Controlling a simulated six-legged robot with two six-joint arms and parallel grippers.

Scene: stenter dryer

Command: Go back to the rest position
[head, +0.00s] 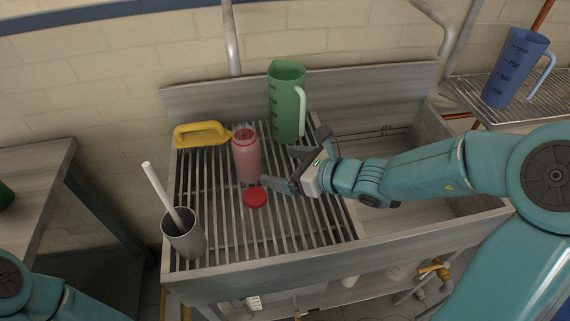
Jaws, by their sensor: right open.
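My right gripper (277,168) is open and empty over the slatted draining rack (222,229) of the sink unit. Its arm comes in from the right across the basin. A pink bottle (247,158) without a cap stands upright on the rack, just left of the gripper's fingers and apart from them as far as I can tell. A red cap (255,197) lies on the slats below the fingers. A green measuring jug (287,102) stands behind the gripper. Of my left arm only links show at the bottom left; its gripper is out of view.
A grey cup (185,238) with a white stick stands at the front left. The basin (375,146) is at the right. A blue jug (516,68) stands on a wire shelf at the upper right.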

